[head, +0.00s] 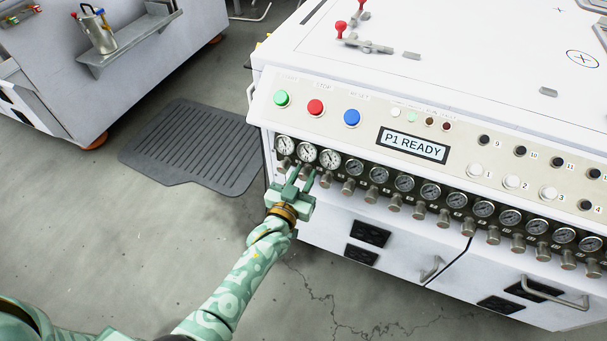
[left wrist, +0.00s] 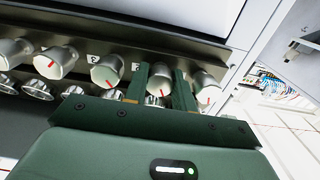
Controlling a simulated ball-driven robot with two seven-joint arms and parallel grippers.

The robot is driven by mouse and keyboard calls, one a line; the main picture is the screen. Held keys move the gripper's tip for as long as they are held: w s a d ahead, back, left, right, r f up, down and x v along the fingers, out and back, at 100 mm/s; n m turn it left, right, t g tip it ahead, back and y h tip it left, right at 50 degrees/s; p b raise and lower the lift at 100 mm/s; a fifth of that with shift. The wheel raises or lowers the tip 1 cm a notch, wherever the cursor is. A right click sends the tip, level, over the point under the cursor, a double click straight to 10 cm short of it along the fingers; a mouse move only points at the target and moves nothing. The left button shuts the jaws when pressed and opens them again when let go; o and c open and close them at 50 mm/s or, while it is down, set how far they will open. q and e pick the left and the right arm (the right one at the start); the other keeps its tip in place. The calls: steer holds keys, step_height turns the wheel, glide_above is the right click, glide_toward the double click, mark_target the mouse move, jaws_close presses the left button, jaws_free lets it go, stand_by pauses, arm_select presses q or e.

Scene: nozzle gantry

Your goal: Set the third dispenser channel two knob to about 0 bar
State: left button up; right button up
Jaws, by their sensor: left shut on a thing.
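A row of round gauges with metal knobs below runs along the front of the white cabinet. My left gripper (head: 302,180) is at the left end of this row. In the left wrist view its two green fingers (left wrist: 160,88) are closed on the sides of one silver knob (left wrist: 158,79) with a red mark. In the head view this knob seems to be the second from the left, under the second gauge (head: 307,151). The gauge needles are too small to read surely, and I cannot tell the channel labels. My right gripper is not in view.
Neighbouring knobs sit close on both sides, one (left wrist: 206,88) near the panel end and another (left wrist: 108,73). Above the gauges are green, red and blue buttons (head: 316,107) and a display (head: 413,145) reading P1 READY. A dark mat (head: 190,145) lies on the floor to the left.

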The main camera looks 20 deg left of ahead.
arm_select(q)
steer(key=c, duration=0.4)
steer(key=shift+o, duration=0.2)
